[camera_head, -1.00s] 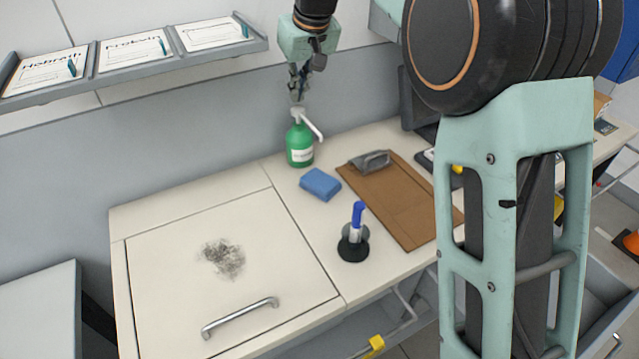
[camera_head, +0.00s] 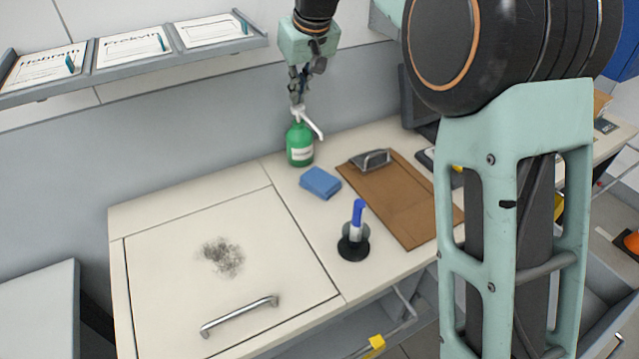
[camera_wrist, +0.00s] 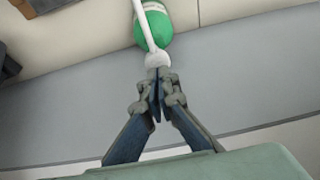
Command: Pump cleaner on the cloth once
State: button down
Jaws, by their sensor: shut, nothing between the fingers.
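A green pump bottle (camera_head: 300,146) with a white pump head (camera_head: 310,122) stands upright at the back of the counter; its spout points forward and right. A folded blue cloth (camera_head: 320,183) lies on the counter in front of the bottle. My gripper (camera_head: 297,98) is shut and empty, pointing down right over the pump head. In the wrist view the shut fingertips (camera_wrist: 160,78) are at the top of the white pump head (camera_wrist: 157,60), above the green bottle (camera_wrist: 155,24). I cannot tell whether they touch it.
A brown clipboard (camera_head: 405,205) lies right of the cloth. A blue marker in a black holder (camera_head: 354,240) stands in front. A panel with a dark smudge (camera_head: 222,257) and a metal handle (camera_head: 240,316) fills the left. A sign rack (camera_head: 140,65) hangs on the wall.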

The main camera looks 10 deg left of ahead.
jog(key=shift+f+b, duration=0.65)
jog(key=shift+f, duration=0.5)
jog(key=shift+r, duration=0.2)
jog(key=shift+r+p, duration=1.35)
jog(key=shift+r, duration=0.05)
jog(key=shift+r, duration=0.1)
notch_tip(320, 180, up, 6)
jog(key=p, duration=0.5)
jog(key=shift+s, duration=0.1)
